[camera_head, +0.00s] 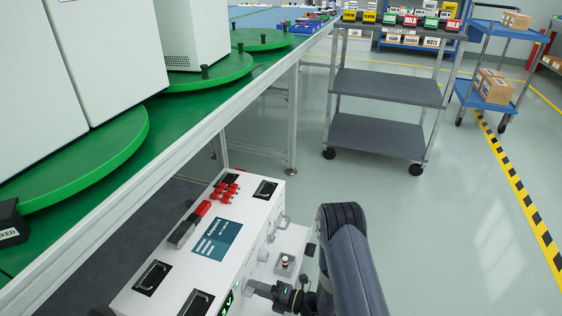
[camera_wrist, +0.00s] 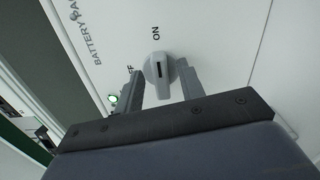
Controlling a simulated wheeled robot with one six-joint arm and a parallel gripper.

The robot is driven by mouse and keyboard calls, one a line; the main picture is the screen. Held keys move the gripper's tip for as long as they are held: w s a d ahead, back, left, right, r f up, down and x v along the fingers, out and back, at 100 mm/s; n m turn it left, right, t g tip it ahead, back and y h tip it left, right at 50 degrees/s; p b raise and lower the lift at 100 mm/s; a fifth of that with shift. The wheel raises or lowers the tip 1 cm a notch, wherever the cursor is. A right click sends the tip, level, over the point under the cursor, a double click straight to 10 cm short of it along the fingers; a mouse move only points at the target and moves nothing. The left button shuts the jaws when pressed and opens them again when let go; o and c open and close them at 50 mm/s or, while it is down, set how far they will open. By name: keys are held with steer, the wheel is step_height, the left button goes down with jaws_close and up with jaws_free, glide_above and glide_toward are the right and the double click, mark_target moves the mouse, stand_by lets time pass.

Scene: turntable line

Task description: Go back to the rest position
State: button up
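My gripper (camera_wrist: 163,84) is in front of a white box's panel with a grey rotary switch knob (camera_wrist: 160,70). The fingers stand on either side of the knob and look open, with a visible gap on the left; whether the right finger touches it I cannot tell. The word ON is printed above the knob, and the letters of OFF are partly hidden by the left finger. A small green light glows left of the left finger. In the head view, my gripper (camera_head: 268,291) is low at the box's right side, with my dark arm bent above it.
The white battery box (camera_head: 255,217) stands beside a long green-topped table (camera_head: 185,98) with turntables. A grey shelf cart (camera_head: 385,88) and a blue cart (camera_head: 503,32) stand behind. The floor at right is clear, with a black-yellow line (camera_head: 516,187).

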steer(key=n, duration=0.6)
steer(key=shift+r+p, duration=0.15)
steer(key=shift+p, duration=0.2)
steer(key=shift+s, duration=0.1)
